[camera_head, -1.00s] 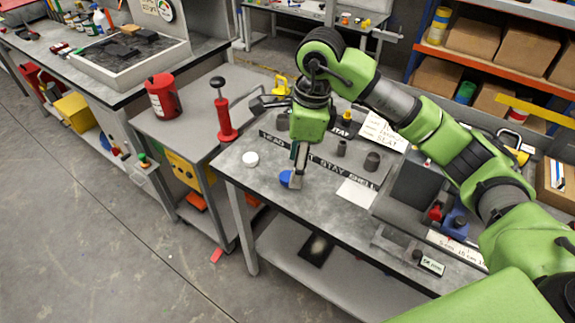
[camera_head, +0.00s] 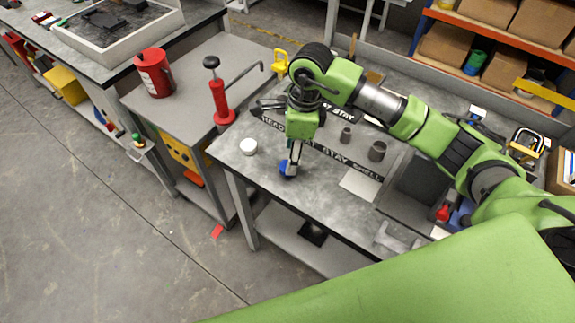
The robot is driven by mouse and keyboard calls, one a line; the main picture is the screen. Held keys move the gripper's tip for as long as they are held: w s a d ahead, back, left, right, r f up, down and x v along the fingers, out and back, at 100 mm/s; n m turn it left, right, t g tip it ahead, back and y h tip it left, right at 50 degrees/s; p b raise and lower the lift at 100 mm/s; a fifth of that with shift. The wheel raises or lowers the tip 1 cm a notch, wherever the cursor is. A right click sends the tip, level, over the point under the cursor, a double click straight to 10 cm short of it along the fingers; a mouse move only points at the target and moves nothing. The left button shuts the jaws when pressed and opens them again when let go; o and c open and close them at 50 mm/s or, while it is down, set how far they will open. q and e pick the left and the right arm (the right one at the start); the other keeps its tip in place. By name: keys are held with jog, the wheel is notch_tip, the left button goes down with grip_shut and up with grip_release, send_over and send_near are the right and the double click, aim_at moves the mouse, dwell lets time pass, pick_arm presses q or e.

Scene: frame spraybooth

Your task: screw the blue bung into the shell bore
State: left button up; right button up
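The small blue bung (camera_head: 284,168) is at the front left part of the workbench (camera_head: 335,205), partly hidden by my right gripper. My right gripper (camera_head: 291,168) points down from the arm that comes in from the right. Its fingertips are at the bung, low over the bench top. I see the fingers nearly edge-on, so I cannot tell whether they are closed on it. I cannot tell which has the shell bore. My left gripper is not in view.
A white round piece (camera_head: 249,147) lies left of the gripper. A pale sheet (camera_head: 360,185) lies at right. A side table with a red pump (camera_head: 221,100) and a red can (camera_head: 155,73) adjoins on the left. The bench front between gripper and sheet is clear.

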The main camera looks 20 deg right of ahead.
jog(key=shift+a+f+p, duration=0.3)
jog(key=shift+f+p, duration=0.55)
jog(key=shift+f, duration=0.1)
notch_tip(320, 180, down, 2)
jog(key=shift+a+f+p, duration=0.15)
jog(key=shift+f+p, duration=0.05)
jog(key=shift+p, duration=0.15)
jog(key=shift+f, duration=0.25)
jog(key=shift+w+f, duration=0.1)
jog(key=shift+f, duration=0.05)
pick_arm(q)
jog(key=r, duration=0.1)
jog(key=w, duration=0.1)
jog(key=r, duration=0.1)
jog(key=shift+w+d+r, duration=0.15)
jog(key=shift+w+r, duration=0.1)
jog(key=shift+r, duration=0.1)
pick_arm(e)
jog(key=c, duration=1.2)
